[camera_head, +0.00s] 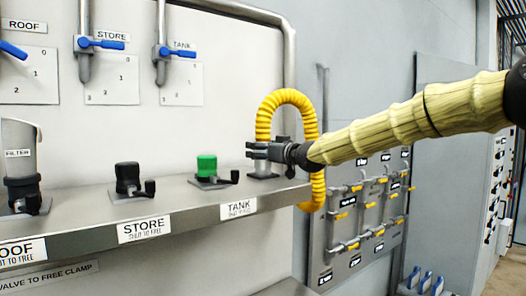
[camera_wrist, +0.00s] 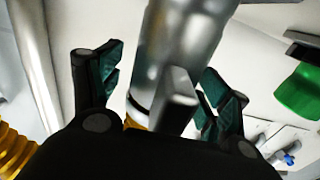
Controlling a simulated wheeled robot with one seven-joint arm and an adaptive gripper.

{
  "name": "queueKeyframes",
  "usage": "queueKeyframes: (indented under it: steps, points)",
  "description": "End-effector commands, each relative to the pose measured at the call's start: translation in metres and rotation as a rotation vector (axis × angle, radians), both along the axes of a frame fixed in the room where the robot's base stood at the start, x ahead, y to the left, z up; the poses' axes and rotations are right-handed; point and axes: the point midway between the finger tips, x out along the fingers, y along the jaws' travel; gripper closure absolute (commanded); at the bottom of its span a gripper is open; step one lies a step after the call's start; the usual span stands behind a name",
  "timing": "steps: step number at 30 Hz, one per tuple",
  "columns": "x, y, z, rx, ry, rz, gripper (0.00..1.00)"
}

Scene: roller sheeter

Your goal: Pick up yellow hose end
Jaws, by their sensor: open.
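The yellow hose (camera_head: 288,98) arches up from the right end of the metal shelf and hangs down past its edge. Its lower end stands at a grey fitting on the shelf, partly hidden by my gripper (camera_head: 268,150). In the wrist view, a grey metal cylinder (camera_wrist: 190,45) with a grey block-like part runs between the open dark green fingertips of my gripper (camera_wrist: 160,88). A little yellow (camera_wrist: 130,122) shows beneath the cylinder, and yellow hose (camera_wrist: 14,150) shows at the lower left. I cannot tell whether the fingers touch the cylinder.
The shelf (camera_head: 75,238) carries a green-capped fitting (camera_head: 206,166) labelled TANK, a black-capped one (camera_head: 128,178) labelled STORE, and a FILTER cylinder (camera_head: 18,150). Blue-handled valves (camera_head: 100,43) hang on the wall above. A panel with yellow-handled valves (camera_head: 365,210) is behind at right.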

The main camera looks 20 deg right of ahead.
Motion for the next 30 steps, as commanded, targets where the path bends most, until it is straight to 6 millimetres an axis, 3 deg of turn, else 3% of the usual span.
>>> queueKeyframes:
  steps: [2, 12, 23, 30]
  points:
    - [0.0, 0.0, 0.0, 0.0, 0.0, 0.0, 0.27]
    - [0.0, -0.001, 0.0, 0.0, 0.0, -0.001, 0.89]
    - [0.0, -0.001, 0.008, 0.0, -0.003, -0.001, 0.91]
    - [0.0, -0.001, 0.043, 0.003, -0.005, -0.001, 0.91]
